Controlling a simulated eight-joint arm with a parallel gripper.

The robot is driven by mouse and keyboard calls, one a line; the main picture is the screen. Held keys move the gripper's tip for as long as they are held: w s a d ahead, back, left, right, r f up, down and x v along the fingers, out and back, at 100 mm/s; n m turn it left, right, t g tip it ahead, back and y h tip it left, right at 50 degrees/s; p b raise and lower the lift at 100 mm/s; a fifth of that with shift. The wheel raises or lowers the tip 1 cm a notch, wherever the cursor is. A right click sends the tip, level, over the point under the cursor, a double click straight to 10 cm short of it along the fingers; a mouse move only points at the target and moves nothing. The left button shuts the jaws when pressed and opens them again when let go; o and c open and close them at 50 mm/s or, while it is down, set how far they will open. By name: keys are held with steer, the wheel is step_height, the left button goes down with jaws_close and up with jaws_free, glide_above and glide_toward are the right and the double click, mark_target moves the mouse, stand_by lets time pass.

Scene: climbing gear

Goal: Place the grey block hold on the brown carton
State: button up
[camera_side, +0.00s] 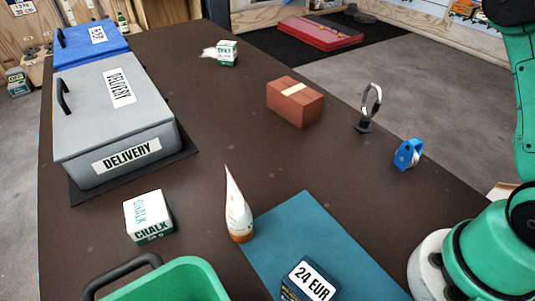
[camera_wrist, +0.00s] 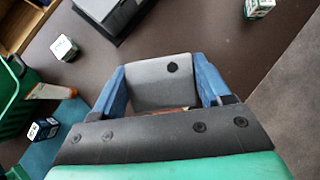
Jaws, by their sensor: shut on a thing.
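The grey block hold (camera_wrist: 150,86), a flat-faced grey block with a dark round hole, is between the two blue fingers of my gripper (camera_wrist: 162,84) in the wrist view. My gripper is shut on it. The brown carton (camera_side: 295,102), reddish brown with a pale tape strip on top, stands on the dark table in the side view. In the wrist view only a thin brown sliver shows at the lower edge of the hold; most of what lies behind the hold is hidden. My gripper and the hold are out of the side view.
A metal ring on a stand (camera_side: 370,107) and a blue pulley (camera_side: 408,153) stand right of the carton. A grey delivery box (camera_side: 115,115), chalk box (camera_side: 148,216), white tube (camera_side: 237,210) and green crate (camera_side: 175,282) are left and front.

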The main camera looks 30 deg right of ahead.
mark_target(283, 88)
steer(key=shift+d+r+m, duration=0.2)
steer(key=shift+d+m, duration=0.1)
steer(key=shift+d, duration=0.5)
steer(key=shift+d+f, duration=0.2)
steer(key=shift+f, duration=0.05)
step_height(283, 88, down, 19)
steer(key=shift+a+f, duration=0.1)
steer(key=shift+f, duration=0.1)
steer(key=o, duration=1.2)
steer(key=shift+o, duration=0.2)
